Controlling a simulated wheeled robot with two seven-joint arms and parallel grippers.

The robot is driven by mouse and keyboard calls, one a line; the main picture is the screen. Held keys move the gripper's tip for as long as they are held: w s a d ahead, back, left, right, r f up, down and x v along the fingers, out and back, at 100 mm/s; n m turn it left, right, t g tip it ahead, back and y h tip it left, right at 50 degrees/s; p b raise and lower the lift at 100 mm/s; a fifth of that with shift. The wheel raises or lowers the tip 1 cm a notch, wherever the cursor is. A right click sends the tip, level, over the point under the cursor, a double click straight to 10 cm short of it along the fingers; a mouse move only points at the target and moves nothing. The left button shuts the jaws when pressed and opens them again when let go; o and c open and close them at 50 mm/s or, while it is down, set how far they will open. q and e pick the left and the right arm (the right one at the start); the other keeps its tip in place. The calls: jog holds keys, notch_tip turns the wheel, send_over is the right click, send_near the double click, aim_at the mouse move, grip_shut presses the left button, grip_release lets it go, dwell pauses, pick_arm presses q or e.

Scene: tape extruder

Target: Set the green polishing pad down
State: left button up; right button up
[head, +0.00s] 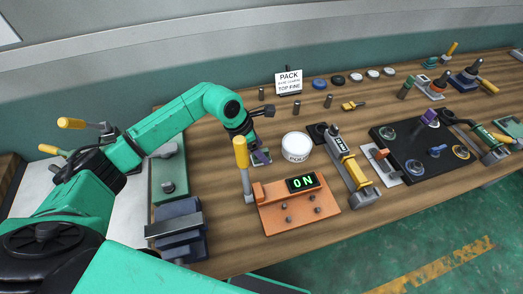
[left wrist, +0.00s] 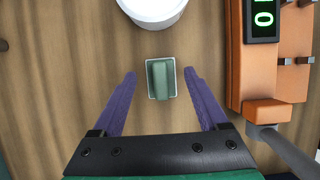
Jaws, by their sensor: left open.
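The green polishing pad (left wrist: 161,80) is a small block with a raised grip and a pale edge, lying flat on the wooden bench in the left wrist view. My left gripper (left wrist: 159,74) is open, with its purple fingers on either side of the pad and a visible gap at each side. In the head view my left gripper (head: 261,156) is low over the bench and mostly hides the pad. My right gripper does not show.
A white polish tub (head: 297,147) stands just beyond the pad. An orange base with a yellow-handled lever and a lit ON display (head: 303,183) is close beside it. A sign (head: 289,82) and several round discs stand at the back. Bare wood lies left of the pad.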

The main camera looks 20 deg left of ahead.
pick_arm(q)
jog(key=b+v, duration=0.2)
jog(key=v, duration=0.9)
jog(key=shift+b, duration=0.35)
